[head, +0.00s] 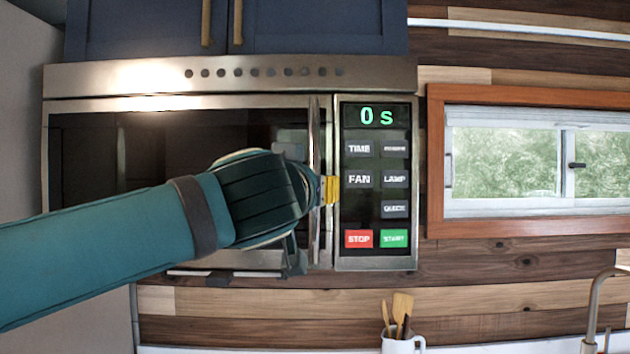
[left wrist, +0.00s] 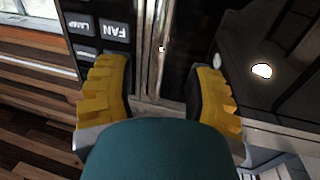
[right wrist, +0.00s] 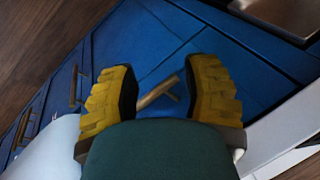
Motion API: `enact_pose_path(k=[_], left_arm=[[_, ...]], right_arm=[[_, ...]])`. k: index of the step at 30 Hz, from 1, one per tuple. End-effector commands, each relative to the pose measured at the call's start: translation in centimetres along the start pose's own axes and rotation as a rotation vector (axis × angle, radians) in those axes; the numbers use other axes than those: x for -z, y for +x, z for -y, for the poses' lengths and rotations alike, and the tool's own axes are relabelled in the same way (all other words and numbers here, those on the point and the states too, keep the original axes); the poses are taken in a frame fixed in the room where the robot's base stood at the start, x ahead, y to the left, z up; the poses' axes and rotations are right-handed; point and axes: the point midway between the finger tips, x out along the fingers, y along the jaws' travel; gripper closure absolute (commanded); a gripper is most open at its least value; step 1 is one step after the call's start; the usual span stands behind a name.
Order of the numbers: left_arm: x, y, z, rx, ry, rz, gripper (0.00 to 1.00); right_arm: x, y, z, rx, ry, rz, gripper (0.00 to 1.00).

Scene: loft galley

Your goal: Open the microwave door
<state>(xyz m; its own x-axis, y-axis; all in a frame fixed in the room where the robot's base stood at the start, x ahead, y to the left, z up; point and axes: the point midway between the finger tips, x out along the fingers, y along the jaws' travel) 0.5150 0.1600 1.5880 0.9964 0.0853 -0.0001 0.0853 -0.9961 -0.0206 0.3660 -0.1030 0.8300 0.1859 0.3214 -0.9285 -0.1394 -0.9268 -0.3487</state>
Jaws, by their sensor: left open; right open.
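The microwave (head: 230,78) is mounted under blue upper cabinets, and its dark-windowed door (head: 120,150) looks shut. A vertical metal handle (head: 314,130) runs along the door's right edge, beside the control panel (head: 376,180) reading "0 s". My left gripper (head: 325,190) is at the handle's middle, with the hand hiding part of the door. In the left wrist view the open yellow fingers (left wrist: 158,85) stand on either side of the handle (left wrist: 153,45), with gaps visible; I cannot tell whether they touch it. My right gripper (right wrist: 160,90) is open and empty, outside the head view.
Blue lower cabinets (right wrist: 135,45) with bronze handles lie beyond my right gripper. An orange-framed window (head: 436,160) is right of the microwave. Below are a white utensil mug (head: 402,345) and a faucet (head: 594,310). Upper cabinets (head: 320,28) close off the space above.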

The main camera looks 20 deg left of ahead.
Motion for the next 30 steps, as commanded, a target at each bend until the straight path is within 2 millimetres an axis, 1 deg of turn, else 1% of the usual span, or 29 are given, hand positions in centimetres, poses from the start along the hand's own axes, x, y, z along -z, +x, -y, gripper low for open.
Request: enact_pose_path(k=[1, 6, 9, 12, 17, 25, 26, 27, 29, 30], left_arm=[[0.2, 1.1, -0.1, 0.002, 0.002, 0.002, 0.47], [0.1, 4.2, -0.1, 0.001, 0.002, 0.002, 0.47], [0.1, 5.6, -0.1, 0.001, 0.002, 0.001, 0.47], [0.1, 6.6, 0.0, 0.000, 0.001, 0.001, 0.47], [0.1, 7.4, 0.0, -0.001, 0.001, 0.000, 0.47], [0.0, 7.5, 0.0, -0.001, 0.001, 0.000, 0.47], [0.0, 7.5, 0.0, -0.001, 0.001, 0.000, 0.52], [0.0, 7.4, 0.0, -0.001, 0.001, 0.000, 0.66], [0.0, 7.4, 0.0, -0.001, 0.001, 0.000, 0.87], [0.0, 7.4, 0.0, -0.001, 0.001, 0.000, 1.00]], right_arm=[[0.1, -0.5, 0.2, 0.001, 0.000, 0.000, 0.53], [0.2, -1.4, 0.4, 0.003, 0.000, 0.000, 0.53], [0.2, -1.8, 0.6, 0.004, 0.000, 0.000, 0.53], [0.2, -2.0, 0.7, 0.004, 0.000, 0.000, 0.53], [0.3, -2.2, 0.7, 0.005, 0.000, 0.001, 0.53], [0.2, -2.2, 0.7, 0.005, 0.000, 0.001, 0.53], [0.2, -2.2, 0.7, 0.005, 0.000, 0.001, 0.53], [0.2, -2.2, 0.7, 0.005, 0.000, 0.001, 0.53], [0.3, -2.2, 0.7, 0.005, 0.000, 0.001, 0.53], [0.2, -2.2, 0.7, 0.005, 0.000, 0.001, 0.53]])
